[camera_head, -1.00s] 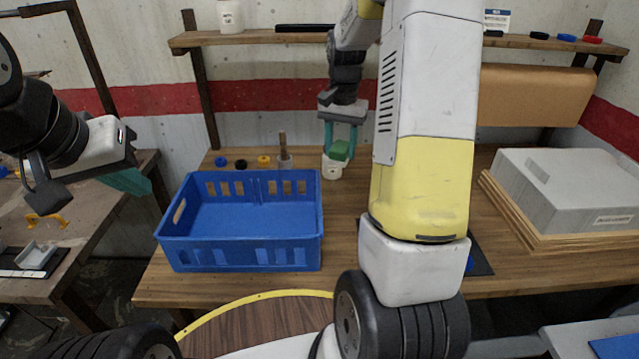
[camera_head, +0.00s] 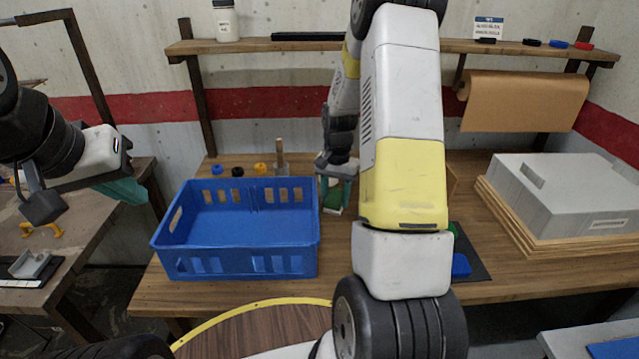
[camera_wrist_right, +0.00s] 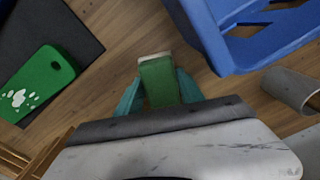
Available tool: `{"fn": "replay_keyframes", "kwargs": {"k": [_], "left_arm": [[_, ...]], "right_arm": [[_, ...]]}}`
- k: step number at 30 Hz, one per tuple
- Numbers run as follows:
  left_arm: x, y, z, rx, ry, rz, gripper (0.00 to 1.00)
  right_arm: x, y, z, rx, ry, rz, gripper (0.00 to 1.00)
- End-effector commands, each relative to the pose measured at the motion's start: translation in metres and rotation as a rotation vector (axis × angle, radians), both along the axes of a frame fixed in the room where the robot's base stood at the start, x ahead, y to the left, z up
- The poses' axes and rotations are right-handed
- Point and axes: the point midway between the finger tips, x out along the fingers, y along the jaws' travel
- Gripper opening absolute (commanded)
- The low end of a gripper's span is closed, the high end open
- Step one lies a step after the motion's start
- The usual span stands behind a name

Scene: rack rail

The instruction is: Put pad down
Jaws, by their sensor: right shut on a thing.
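The green pad (camera_wrist_right: 158,82), with a whitish end, is between the teal fingers of my right gripper (camera_wrist_right: 158,95) in the right wrist view. The right gripper is shut on it. In the head view, this gripper (camera_head: 335,192) is over the wooden table, just right of the blue crate, and the pad is partly hidden by the fingers. I cannot tell whether the pad touches the table. My left gripper (camera_head: 122,188) hangs at the far left with its teal fingers turned away; nothing shows in it.
The blue crate (camera_head: 163,262) stands left of the right gripper. A dark mat (camera_wrist_right: 75,25) carries a green piece with white spots (camera_wrist_right: 40,85); a blue block (camera_head: 461,266) also lies there. A grey cylinder (camera_wrist_right: 290,90) stands behind. A grey box (camera_head: 560,190) is at right.

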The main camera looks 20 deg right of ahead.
Motion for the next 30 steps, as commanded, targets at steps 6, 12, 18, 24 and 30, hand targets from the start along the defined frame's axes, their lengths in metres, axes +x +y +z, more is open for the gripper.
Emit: {"fn": "replay_keyframes", "kwargs": {"k": [6, 12, 18, 24, 30], "left_arm": [[0.0, 0.0, 0.0, 0.0, 0.0, 0.0, 0.0], [0.0, 0.0, 0.0, 0.0, 0.0, 0.0, 0.0], [0.0, 0.0, 0.0, 0.0, 0.0, 0.0, 0.0], [0.0, 0.0, 0.0, 0.0, 0.0, 0.0, 0.0], [0.0, 0.0, 0.0, 0.0, 0.0, 0.0, 0.0]], "right_arm": [[0.0, 0.0, -0.003, 0.001, 0.001, 0.0, 0.0], [0.0, 0.0, -0.002, 0.0, 0.0, 0.0, 0.66], [0.0, 0.0, -0.002, 0.0, 0.0, 0.0, 0.66], [0.001, 0.0, 0.013, 0.0, -0.004, -0.001, 0.66], [0.001, 0.0, 0.055, -0.001, -0.006, 0.0, 0.66]]}}
